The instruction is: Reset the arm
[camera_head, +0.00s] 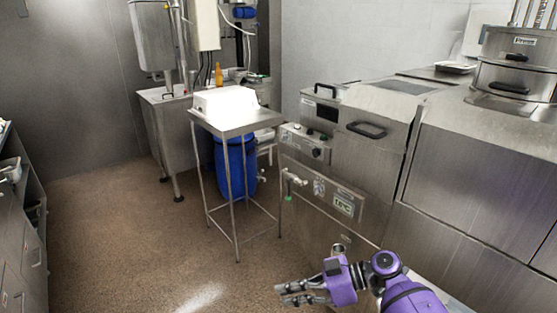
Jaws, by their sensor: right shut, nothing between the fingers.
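My right arm comes in from the bottom right in purple and grey. My right gripper (284,293) is shut and empty, pointing left over the floor at the lower middle of the view. It is apart from the steel machine behind it. My left arm and left gripper are not in view.
A steel machine (376,128) with handles and a display fills the right side. A small steel table (241,124) with a white box (226,102) stands at the centre, a blue barrel (236,165) behind its legs. Dark shelving (32,225) lines the left edge. The brown floor (120,235) between is clear.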

